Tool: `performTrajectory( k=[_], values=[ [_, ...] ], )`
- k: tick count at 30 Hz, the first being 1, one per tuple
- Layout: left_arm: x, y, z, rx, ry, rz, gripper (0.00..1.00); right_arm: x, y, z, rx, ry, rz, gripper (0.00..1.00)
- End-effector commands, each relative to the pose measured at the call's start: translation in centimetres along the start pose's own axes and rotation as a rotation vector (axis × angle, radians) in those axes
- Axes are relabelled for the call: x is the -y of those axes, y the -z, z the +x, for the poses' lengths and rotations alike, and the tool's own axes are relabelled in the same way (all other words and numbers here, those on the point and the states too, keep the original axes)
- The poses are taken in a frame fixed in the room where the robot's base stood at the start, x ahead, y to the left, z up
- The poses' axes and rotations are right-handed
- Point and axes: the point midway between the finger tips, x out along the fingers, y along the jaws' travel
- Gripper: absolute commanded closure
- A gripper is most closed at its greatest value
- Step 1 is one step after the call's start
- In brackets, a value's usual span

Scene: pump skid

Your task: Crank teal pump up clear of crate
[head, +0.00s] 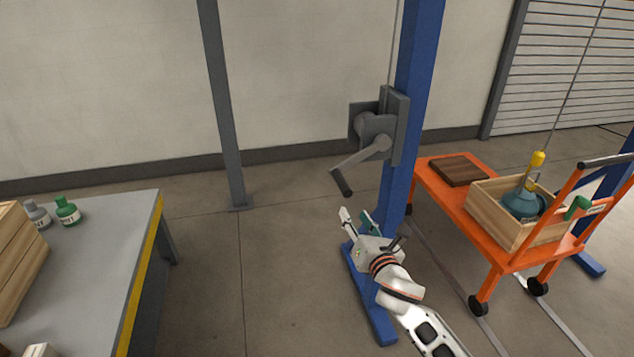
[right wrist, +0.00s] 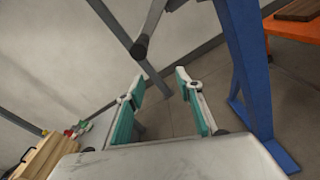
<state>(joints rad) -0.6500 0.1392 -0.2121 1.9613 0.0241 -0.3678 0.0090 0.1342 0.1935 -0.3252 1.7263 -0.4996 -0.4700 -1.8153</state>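The teal pump (head: 521,204) sits in the wooden crate (head: 497,226) on the orange cart, with its upper part showing above the crate rim. A yellow hook block (head: 537,160) on a cable is just above it. The grey winch (head: 377,127) is on the blue post, its crank arm slanting down left to a dark handle (head: 342,183). My right gripper (head: 355,216) is open and empty, below the handle and apart from it. In the right wrist view the open fingers (right wrist: 160,90) have the handle (right wrist: 140,47) beyond them. My left gripper is not in view.
The blue post (head: 409,100) stands close beside my right gripper. The orange cart (head: 440,190) also carries a brown board (head: 460,169). A grey table (head: 100,245) with bottles and a wooden box is at left. Floor between is clear.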

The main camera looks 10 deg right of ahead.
Motion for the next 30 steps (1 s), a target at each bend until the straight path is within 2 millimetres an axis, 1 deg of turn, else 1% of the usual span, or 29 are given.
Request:
performTrajectory(
  k=[1, 3, 7, 11, 14, 21, 24, 27, 30],
  values=[
    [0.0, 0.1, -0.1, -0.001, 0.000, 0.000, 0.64, -0.4, -1.6, 0.9, 0.025, -0.003, -0.085, 0.64],
    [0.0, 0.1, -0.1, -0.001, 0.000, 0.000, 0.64, -0.8, -3.0, 1.7, 0.049, -0.002, -0.185, 0.64],
    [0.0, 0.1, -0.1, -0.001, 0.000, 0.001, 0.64, -1.2, -4.5, 2.4, 0.073, 0.001, -0.285, 0.64],
    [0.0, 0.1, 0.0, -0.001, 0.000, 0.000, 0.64, -1.3, -4.8, 3.2, 0.079, 0.003, -0.307, 0.64],
    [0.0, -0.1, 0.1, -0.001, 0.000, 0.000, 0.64, -1.3, -4.9, 4.5, 0.079, 0.002, -0.304, 0.64],
    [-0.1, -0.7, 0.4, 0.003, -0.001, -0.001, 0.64, -1.4, -5.0, 8.1, 0.077, 0.002, -0.301, 0.64],
    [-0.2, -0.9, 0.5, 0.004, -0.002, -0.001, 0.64, -1.3, -5.1, 9.2, 0.077, 0.002, -0.302, 0.64],
    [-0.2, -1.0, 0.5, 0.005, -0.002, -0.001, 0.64, -1.3, -5.2, 9.9, 0.077, 0.002, -0.302, 0.64],
    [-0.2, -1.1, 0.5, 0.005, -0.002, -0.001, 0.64, -1.3, -5.2, 10.2, 0.076, 0.002, -0.302, 0.64]
  ],
)
